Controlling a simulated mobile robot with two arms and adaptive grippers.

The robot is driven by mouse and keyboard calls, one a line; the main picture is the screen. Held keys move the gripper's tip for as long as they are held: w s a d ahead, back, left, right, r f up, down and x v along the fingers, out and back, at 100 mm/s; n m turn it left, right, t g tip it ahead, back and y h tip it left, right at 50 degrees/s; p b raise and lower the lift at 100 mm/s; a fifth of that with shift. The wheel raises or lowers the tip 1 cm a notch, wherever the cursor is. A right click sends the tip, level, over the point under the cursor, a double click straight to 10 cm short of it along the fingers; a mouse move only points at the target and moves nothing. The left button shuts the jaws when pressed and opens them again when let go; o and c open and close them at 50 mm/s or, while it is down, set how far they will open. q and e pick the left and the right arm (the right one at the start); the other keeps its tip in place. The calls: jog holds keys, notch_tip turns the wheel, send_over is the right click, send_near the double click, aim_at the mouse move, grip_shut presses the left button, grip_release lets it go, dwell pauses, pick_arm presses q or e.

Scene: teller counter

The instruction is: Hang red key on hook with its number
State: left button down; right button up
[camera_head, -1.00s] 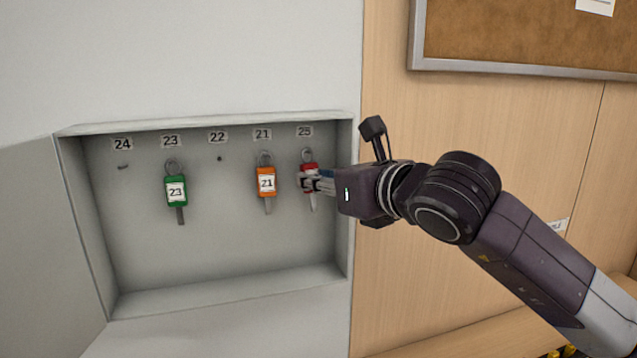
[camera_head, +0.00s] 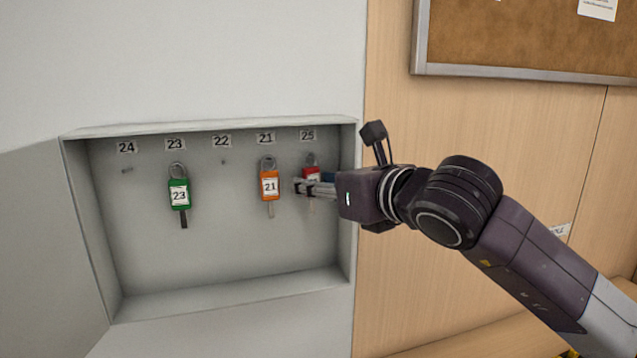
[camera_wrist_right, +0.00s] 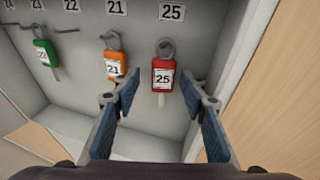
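The red key (camera_wrist_right: 163,76) has a white label reading 25. It hangs upright under the number 25 plate (camera_wrist_right: 172,12) in the right wrist view, its ring at the hook there. In the head view the red key (camera_head: 311,174) is partly hidden by my right gripper (camera_head: 303,188). The right wrist view shows my right gripper (camera_wrist_right: 159,88) with its blue-padded fingers spread apart, one on each side of the red tag, with visible gaps to it. My left gripper is not in view.
The grey key cabinet (camera_head: 230,285) is open. An orange key (camera_head: 269,186) hangs under 21 and a green key (camera_head: 179,194) under 23. The hooks under 22 (camera_head: 223,162) and 24 (camera_head: 127,170) are bare. The cabinet's right wall (camera_head: 347,240) is close to my right gripper.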

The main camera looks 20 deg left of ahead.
jog(key=shift+w+d+r, duration=0.1)
jog(key=shift+d, duration=0.15)
